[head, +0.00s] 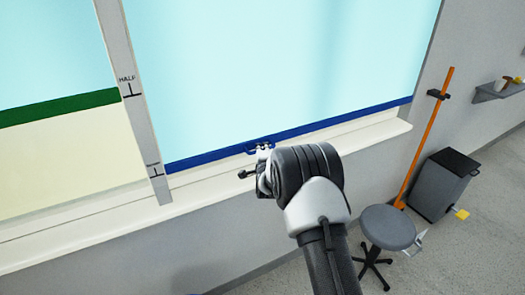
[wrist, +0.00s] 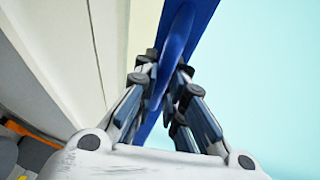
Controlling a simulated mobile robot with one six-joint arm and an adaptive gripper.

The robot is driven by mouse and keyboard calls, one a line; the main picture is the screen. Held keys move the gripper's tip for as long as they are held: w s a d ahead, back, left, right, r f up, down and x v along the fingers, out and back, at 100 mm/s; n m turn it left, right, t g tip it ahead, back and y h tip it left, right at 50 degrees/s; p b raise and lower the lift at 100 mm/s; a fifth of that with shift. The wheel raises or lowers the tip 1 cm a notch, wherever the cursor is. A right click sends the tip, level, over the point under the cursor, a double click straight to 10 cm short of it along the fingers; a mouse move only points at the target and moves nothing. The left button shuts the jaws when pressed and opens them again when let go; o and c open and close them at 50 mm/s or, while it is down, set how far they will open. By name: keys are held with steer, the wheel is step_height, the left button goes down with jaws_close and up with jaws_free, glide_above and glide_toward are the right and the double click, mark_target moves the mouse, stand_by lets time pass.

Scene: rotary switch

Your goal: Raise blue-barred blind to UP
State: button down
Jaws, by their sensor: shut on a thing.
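The blue bar (head: 340,122) runs along the bottom edge of a pale blue blind (head: 280,65) at the right, just above the sill. My gripper (head: 263,150) is at a small blue handle (head: 251,151) on the bar, left of the bar's middle. In the wrist view, my gripper (wrist: 165,80) has its fingers on both sides of the blue handle (wrist: 157,84), shut on it, with the blue bar (wrist: 192,18) running behind. My arm hides part of the sill. The UP mark is out of view.
A grey post (head: 131,85) with a HALF mark and a lower mark stands left of the blind. A green bar (head: 60,108) hangs near HALF further left. A stool (head: 388,227), a bin (head: 443,185) and an orange pole (head: 428,135) stand at the right. The sill (head: 375,133) juts out below.

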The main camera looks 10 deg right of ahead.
steer(key=p, duration=0.9)
glide_toward(261, 65)
steer(key=w, duration=0.4)
steer(key=shift+w+d+f, duration=0.15)
steer(key=shift+d+f, duration=0.1)
steer(key=shift+f, duration=0.15)
step_height(261, 65, up, 28)
steer(key=p, duration=2.1)
steer(key=shift+f, duration=0.2)
steer(key=shift+r, duration=0.1)
steer(key=c, duration=2)
jaws_free()
steer(key=shift+o, duration=0.4)
